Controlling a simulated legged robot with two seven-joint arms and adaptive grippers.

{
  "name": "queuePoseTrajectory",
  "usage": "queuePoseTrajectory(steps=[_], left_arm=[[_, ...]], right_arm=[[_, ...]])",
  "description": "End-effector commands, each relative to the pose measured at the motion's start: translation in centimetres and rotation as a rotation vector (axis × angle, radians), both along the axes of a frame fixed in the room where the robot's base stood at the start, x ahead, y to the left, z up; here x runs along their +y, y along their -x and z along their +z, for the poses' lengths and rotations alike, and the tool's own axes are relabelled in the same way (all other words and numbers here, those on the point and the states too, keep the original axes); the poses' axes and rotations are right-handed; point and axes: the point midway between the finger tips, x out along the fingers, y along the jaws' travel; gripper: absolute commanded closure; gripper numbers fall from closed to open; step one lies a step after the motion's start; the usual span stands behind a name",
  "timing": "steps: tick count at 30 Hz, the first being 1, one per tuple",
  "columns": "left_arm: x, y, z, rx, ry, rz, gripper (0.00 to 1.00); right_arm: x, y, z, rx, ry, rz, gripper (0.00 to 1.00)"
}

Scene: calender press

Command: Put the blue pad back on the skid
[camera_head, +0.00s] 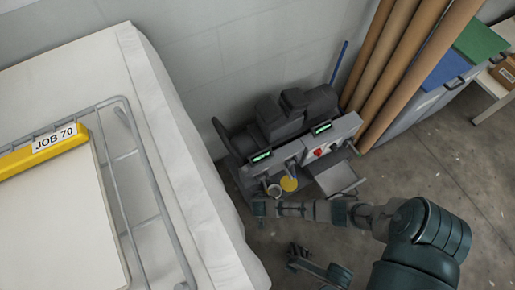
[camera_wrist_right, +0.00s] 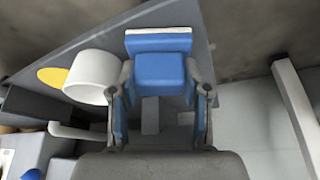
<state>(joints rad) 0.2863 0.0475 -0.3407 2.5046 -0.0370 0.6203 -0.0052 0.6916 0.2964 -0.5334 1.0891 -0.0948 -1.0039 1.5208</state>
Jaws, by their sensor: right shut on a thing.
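The blue pad (camera_wrist_right: 160,74) shows in the right wrist view as a blue block with a white strip along its far edge. My right gripper (camera_wrist_right: 160,88) is shut on it, one finger on each side. In the head view my right arm reaches in from the right, and its gripper (camera_head: 259,208) is at the front of the grey machine (camera_head: 296,135), close to the white cover at left. The pad cannot be made out there. I cannot pick out the skid for certain in either view.
A white cup (camera_wrist_right: 92,78) stands close left of the pad, with a yellow disc (camera_wrist_right: 52,77) beyond it. A white-covered stack (camera_head: 190,170) with a metal rack (camera_head: 150,170) fills the left. Brown rolls (camera_head: 400,65) lean at the back. Bare floor (camera_head: 470,170) lies at right.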

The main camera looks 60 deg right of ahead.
Motion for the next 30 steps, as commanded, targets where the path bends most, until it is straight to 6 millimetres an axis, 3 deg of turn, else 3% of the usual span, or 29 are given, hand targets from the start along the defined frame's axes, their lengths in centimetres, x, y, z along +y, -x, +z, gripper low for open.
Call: queuePoseTrajectory(steps=[1,2,4,13,17,30], left_arm=[[0.0,-0.4,-0.3,0.002,-0.001,0.001,0.1],[-0.1,-0.4,-0.2,0.0,-0.001,0.001,0.1],[-0.1,-0.4,-0.2,0.002,-0.002,0.001,0.1],[-0.1,-0.4,-0.1,0.001,-0.002,0.001,0.1],[0.0,-0.1,0.8,-0.009,0.001,0.001,0.1],[1.0,2.3,-0.2,0.168,0.003,0.007,0.1]], right_arm=[[0.0,0.1,-0.4,0.003,-0.001,-0.001,0.91],[0.0,0.1,-0.3,0.002,0.0,0.001,0.46],[0.0,0.1,-0.2,0.002,0.0,0.001,0.28],[0.0,0.1,-0.1,0.002,0.0,0.001,0.28],[0.2,0.0,1.0,-0.002,-0.001,0.0,0.28],[2.9,1.6,9.7,-0.01,-0.002,-0.001,0.28]])
